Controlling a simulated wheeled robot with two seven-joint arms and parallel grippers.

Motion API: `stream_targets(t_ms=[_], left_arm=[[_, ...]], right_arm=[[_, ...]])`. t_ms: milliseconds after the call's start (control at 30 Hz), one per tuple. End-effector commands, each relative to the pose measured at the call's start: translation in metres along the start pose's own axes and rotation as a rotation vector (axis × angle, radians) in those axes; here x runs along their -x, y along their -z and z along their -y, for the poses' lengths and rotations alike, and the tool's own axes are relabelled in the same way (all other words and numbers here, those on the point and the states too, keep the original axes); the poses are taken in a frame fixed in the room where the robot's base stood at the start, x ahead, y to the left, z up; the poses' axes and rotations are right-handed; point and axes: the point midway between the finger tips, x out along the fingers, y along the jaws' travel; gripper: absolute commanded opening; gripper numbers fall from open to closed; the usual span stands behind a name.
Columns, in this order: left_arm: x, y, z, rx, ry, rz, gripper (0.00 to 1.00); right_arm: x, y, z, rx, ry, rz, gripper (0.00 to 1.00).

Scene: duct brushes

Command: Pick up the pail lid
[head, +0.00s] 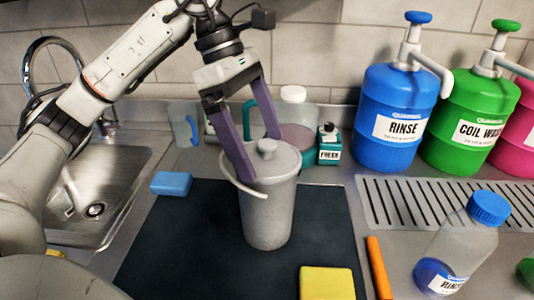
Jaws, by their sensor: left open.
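The grey pail (266,216) stands upright on a dark mat in the middle of the head view. Its pail lid (285,164) sits on top, with a round knob (267,147) at the centre. A pale curved handle (246,190) shows on the pail's left side. My left gripper (260,158) comes down from above, open, with its two purple fingers on either side of the knob. The left finger overlaps the lid in the picture, and I cannot tell whether either finger touches it. My right gripper is not in view.
The dark mat (180,240) has free room left of the pail. A blue sponge (171,183), a yellow sponge (327,283) and an orange tool (379,266) lie around it. A sink (105,190) is left; a RINSE bottle (460,245) and large jugs (395,120) stand right.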

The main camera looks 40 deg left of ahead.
Motion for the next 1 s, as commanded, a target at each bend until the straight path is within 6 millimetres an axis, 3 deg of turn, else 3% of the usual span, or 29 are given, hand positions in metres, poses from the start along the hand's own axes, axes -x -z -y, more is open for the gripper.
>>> stream_targets(t_ms=[267,433,667,833,1000], left_arm=[[-0.004,0.000,0.000,0.000,-0.001,0.001,1.00],[-0.003,0.000,0.000,0.000,-0.001,0.001,0.71],[-0.002,-0.001,0.000,-0.001,-0.001,0.001,0.68],[0.014,-0.008,0.001,-0.002,-0.004,0.005,0.68],[0.047,-0.022,0.003,-0.004,-0.004,0.005,0.68]], right_arm=[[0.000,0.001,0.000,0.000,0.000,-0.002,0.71],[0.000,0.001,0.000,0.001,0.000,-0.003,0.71],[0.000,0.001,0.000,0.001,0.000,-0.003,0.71],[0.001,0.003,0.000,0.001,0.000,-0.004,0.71],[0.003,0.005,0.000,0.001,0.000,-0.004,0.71]])
